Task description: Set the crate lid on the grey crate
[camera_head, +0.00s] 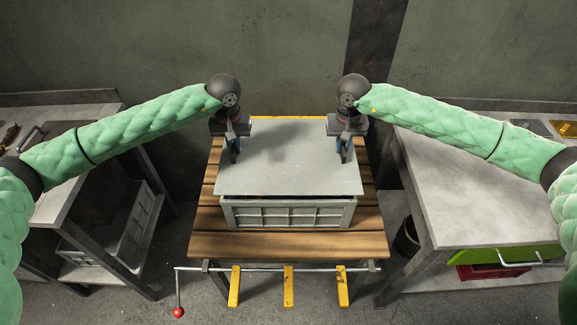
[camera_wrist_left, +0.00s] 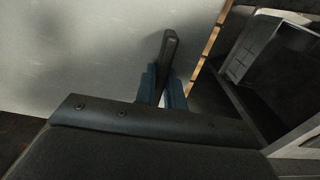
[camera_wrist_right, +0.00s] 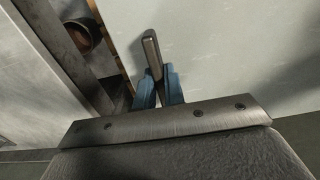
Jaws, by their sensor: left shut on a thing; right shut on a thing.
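The crate lid (camera_head: 288,165) is a flat light-grey panel over the grey crate (camera_head: 288,214), which stands on a slatted wooden table (camera_head: 230,245). A dark gap shows between the lid's front edge and the crate rim, so the lid sits a little above it there. The back of the crate is hidden under the lid. My left gripper (camera_head: 235,153) is shut on the lid's left handle, and the left wrist view shows the dark handle (camera_wrist_left: 169,55) between blue fingers. My right gripper (camera_head: 343,152) is shut on the right handle (camera_wrist_right: 152,52).
A side table (camera_head: 470,190) stands at the right, with a green item (camera_head: 505,257) and a red box (camera_head: 490,271) low at its front. A shelf with another grey crate (camera_head: 125,235) is at the left. A rail with yellow clamps (camera_head: 288,285) runs along the front.

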